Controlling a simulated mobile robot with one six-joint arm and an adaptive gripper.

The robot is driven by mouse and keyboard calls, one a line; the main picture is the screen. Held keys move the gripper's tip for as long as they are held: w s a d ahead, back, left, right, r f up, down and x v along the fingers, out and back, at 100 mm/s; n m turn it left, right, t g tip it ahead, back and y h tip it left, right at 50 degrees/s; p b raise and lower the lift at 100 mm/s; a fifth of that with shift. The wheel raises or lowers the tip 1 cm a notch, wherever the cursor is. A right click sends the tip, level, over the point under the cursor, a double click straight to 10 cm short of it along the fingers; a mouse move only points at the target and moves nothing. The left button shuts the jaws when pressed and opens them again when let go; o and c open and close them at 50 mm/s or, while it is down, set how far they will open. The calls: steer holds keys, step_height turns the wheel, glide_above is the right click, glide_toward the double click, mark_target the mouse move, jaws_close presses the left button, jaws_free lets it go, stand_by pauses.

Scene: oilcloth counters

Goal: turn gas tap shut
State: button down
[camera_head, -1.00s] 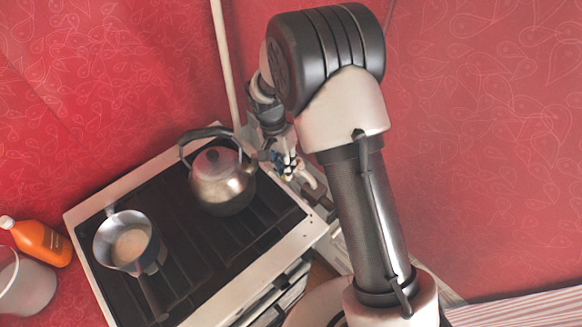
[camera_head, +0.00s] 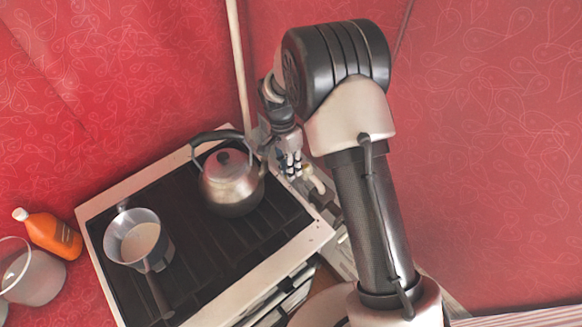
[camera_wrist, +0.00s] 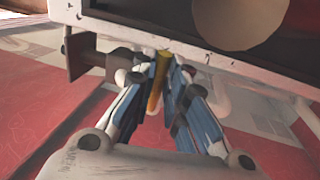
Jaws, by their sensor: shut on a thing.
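The gas tap's yellow lever (camera_wrist: 158,80) stands between my fingertips in the wrist view, beside the white edge of the cooker. My gripper (camera_wrist: 160,78) is shut on this lever, with a blue-sided finger on each side. In the head view my gripper (camera_head: 291,165) is low behind the cooker's right side, close to the kettle. The tap's body is mostly hidden there by my gripper and arm.
The cooker (camera_head: 313,238) carries a metal kettle (camera_head: 232,188) near my gripper and a saucepan (camera_head: 138,238) at the left. A pale pipe (camera_head: 238,65) rises behind.

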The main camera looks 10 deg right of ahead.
steer(key=c, duration=1.6)
jaws_free()
step_height(320, 180, up, 12)
steer(key=w+a, duration=0.1)
steer(key=w, duration=0.1)
steer(key=shift+a, duration=0.15)
